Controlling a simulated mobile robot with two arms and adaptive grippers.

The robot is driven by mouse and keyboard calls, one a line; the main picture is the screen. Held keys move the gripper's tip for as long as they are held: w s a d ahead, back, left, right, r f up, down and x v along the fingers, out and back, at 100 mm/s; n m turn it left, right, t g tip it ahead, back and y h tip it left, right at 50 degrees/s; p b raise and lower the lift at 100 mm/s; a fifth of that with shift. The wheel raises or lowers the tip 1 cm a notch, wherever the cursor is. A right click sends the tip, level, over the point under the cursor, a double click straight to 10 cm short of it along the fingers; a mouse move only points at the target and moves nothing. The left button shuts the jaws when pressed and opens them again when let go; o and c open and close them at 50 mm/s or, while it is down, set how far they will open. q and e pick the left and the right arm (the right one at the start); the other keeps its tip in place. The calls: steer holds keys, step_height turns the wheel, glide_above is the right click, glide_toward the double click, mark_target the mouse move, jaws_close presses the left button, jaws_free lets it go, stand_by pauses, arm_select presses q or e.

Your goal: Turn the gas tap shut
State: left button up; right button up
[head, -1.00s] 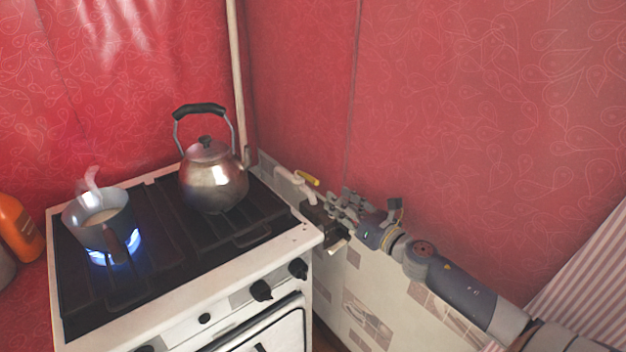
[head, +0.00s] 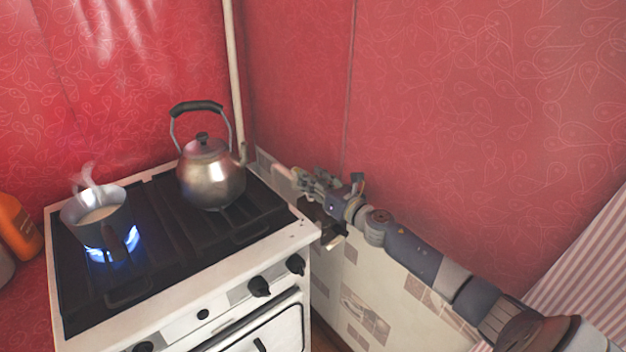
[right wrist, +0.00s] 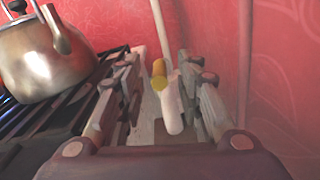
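The gas tap shows in the right wrist view as a yellow lever handle (right wrist: 159,76) beside a white pipe end (right wrist: 172,106). My right gripper (right wrist: 158,66) is open, with one finger on each side of the tap and visible room between. In the head view my right gripper (head: 312,182) is by the wall at the stove's back right corner and hides the yellow handle. The stove (head: 180,330) has a lit blue burner under a steaming pan (head: 92,228). My left gripper is in neither view.
A metal kettle (head: 210,178) stands on the stove's back right, close to my right gripper's left side. A thin upright pipe (head: 233,70) runs up the wall corner. The red wall (head: 450,130) bounds the right. An orange bottle (head: 18,228) stands at far left.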

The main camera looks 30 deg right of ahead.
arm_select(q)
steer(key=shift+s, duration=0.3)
arm_select(e)
steer(key=shift+w, duration=0.2)
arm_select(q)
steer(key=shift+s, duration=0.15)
arm_select(e)
jaws_close()
steer(key=shift+a, duration=0.1)
